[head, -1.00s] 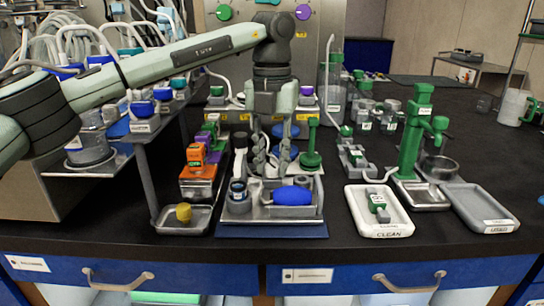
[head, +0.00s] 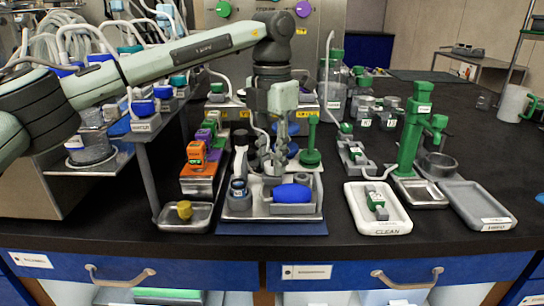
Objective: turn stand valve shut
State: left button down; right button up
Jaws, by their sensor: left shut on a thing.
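My left gripper (head: 272,166) points straight down over the grey stand tray on the blue mat in the middle of the bench. Its fingers are shut on a small part at the tray, which I take to be the stand valve; the fingers mostly hide it, so its handle angle cannot be read. My right gripper is not in view.
A small tray with a yellow piece (head: 184,210) and an orange block row (head: 196,153) stand left of the mat. To the right are a white CLEAN tray (head: 382,226), a tall green stand (head: 411,135) and a grey tray (head: 476,210).

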aim_at(272, 163)
pick_arm(q)
jog(key=shift+r, duration=0.1)
jog(key=c, duration=1.2)
grip_release()
notch_tip(272, 163, up, 12)
jog(key=shift+f, duration=0.1)
